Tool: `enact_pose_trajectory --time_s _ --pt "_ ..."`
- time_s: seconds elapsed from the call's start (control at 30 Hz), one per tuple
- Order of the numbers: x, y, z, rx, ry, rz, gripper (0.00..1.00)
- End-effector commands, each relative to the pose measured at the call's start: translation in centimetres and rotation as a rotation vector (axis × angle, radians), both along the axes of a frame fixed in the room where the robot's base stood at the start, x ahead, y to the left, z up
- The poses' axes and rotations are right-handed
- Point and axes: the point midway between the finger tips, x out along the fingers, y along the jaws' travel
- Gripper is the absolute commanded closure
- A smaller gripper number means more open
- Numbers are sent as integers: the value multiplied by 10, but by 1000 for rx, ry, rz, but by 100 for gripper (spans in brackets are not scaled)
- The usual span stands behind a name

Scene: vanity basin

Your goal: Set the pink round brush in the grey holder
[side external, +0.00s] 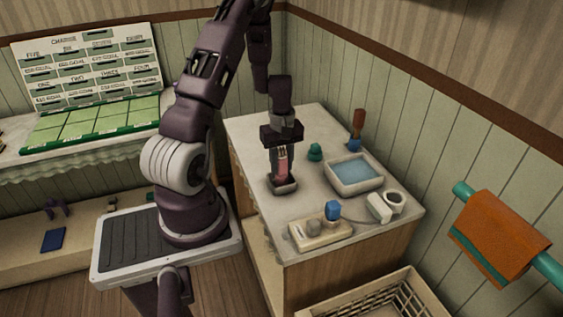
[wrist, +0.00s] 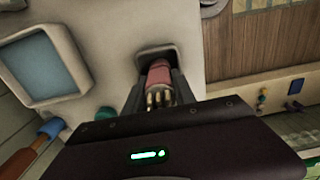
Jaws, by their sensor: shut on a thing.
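The pink round brush (side external: 283,168) is upright between the fingers of my gripper (side external: 282,172). The gripper is shut on it. The grey holder (side external: 286,189) stands on the pale counter, directly under the brush. In the wrist view the pink brush (wrist: 158,74) lies between the two dark fingers of my gripper (wrist: 158,80), with pale bristle-like tips towards the camera. Its far end meets the dark opening of the grey holder (wrist: 170,50). The fingers partly hide the brush, and I cannot tell how deep its lower end sits.
A beige tray (side external: 306,238) with a blue object is in front.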

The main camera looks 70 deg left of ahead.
Motion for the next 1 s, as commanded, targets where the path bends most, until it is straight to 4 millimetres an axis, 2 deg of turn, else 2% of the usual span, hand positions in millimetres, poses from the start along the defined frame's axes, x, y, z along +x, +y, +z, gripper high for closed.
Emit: enact_pose_trajectory --time_s 0.17,0.2,0.3,0.77,1.0 --pt "0 0 -3 -1 1 0 100" --pt "0 0 -3 -1 0 0 62" --pt "0 0 -3 -1 0 0 43" --pt "0 0 0 1 -1 0 43" --pt "1 0 46 3 -3 -1 43"
